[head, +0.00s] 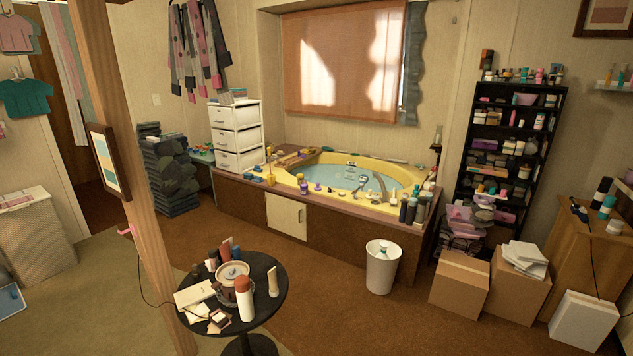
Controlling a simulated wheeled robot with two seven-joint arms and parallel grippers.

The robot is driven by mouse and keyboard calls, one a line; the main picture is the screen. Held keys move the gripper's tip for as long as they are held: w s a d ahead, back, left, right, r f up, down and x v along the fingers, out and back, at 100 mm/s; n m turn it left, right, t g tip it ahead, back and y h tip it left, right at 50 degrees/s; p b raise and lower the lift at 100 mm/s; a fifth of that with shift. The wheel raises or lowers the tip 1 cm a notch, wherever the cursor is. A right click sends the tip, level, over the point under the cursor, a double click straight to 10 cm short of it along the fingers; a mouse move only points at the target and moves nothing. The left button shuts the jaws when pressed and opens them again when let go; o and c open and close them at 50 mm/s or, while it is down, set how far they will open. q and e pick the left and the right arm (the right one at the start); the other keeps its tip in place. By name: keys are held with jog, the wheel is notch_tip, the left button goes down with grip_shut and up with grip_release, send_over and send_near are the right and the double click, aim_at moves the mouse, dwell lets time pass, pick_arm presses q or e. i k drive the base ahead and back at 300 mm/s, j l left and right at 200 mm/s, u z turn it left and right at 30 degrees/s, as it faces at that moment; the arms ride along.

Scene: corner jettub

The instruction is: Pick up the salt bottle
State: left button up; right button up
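I cannot tell for sure which item is the salt bottle; labels are too small to read. A white bottle with a red-brown cap (244,299) stands upright at the front of the round black table (277,296). A pale upright container (273,281) stands at that table's right side. Several dark and olive bottles (411,210) stand at the right front corner of the yellow corner tub (290,177). More small bottles and jars line the tub's rim. Neither of my grippers shows in the head view.
A wooden post (146,200) rises left of the round table. A white bin (382,268) stands before the tub. Cardboard boxes (459,284) and a full black shelf (556,125) are at the right. Brown carpet (330,300) is clear between table and bin.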

aim_at(303, 184)
jog(key=i+l+z, duration=0.1)
jog(key=i+z, duration=0.35)
jog(key=i, duration=1.45)
